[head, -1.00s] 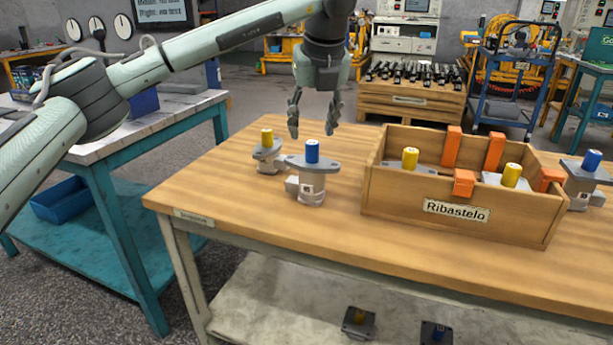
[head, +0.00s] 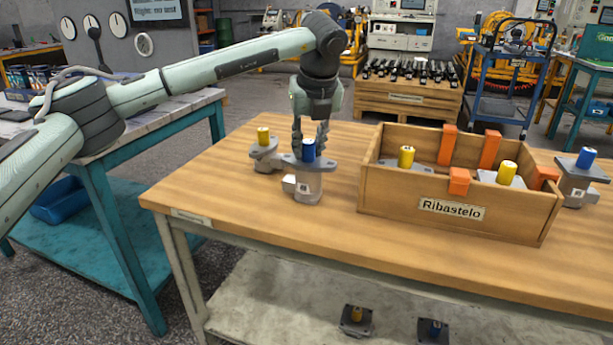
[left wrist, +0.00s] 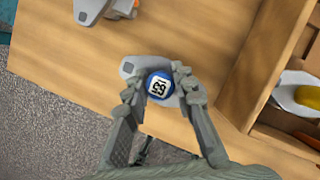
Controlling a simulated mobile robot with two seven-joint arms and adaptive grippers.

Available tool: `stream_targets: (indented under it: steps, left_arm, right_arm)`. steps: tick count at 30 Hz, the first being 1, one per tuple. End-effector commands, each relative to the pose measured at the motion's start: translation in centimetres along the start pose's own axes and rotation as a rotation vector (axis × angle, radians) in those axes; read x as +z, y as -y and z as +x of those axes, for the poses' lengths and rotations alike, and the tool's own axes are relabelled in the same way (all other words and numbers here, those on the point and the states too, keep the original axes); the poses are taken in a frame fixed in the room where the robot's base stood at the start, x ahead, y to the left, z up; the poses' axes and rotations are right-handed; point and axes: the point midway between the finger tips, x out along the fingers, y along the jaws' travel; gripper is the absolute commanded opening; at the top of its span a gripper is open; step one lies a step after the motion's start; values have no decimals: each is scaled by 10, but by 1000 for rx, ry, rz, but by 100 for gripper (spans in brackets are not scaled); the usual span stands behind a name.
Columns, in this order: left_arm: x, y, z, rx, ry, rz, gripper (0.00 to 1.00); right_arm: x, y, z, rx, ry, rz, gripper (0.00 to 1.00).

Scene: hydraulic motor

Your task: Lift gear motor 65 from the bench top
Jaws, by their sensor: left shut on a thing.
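A grey gear motor with a blue shaft (head: 308,187) stands upright on the wooden bench top (head: 250,230), left of the crate. My left gripper (head: 309,146) points straight down over it, with its fingers shut around the blue shaft. In the left wrist view, the two fingers lie on either side of the blue top (left wrist: 159,86). That top carries a white label with a dark number too small to read surely. The motor's base appears to rest on the bench. My right gripper is not in view.
A motor with a yellow shaft (head: 263,140) stands close behind on the left. The wooden crate labelled Ribastelo (head: 400,207) holds yellow-shafted motors and orange dividers. Another blue-shafted motor (head: 583,175) stands right of the crate. The bench's front left is clear.

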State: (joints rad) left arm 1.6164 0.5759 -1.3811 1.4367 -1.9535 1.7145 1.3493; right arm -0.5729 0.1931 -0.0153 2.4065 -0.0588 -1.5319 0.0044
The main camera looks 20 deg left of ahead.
Motion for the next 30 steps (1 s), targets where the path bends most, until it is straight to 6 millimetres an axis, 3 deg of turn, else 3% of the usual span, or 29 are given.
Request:
stream_targets:
  steps: [2,20,30]
  left_arm:
    - [0,0,0,0,0,0,0]
    - [2,1,-4,-4,4,-2,0]
    - [14,1,-31,-6,5,-2,0]
  right_arm:
    - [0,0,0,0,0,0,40]
    - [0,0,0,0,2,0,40]
    - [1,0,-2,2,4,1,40]
